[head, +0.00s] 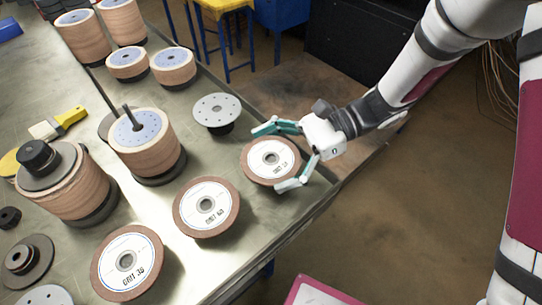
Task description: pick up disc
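Three brown flap discs with white labels lie in a row near the table's edge. The farthest disc (270,160) is beside my gripper (278,157), whose two teal fingers are spread apart, one at its far side and one at its near side. Whether the fingers touch the disc cannot be told. The middle disc (188,216) and the nearest disc (108,274) lie flat and apart from my gripper.
A stack of discs on a post (146,150) stands left of the row, and another stack (65,190) is farther left. More stacks stand at the back. The metal table (275,215) ends just right of the discs.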

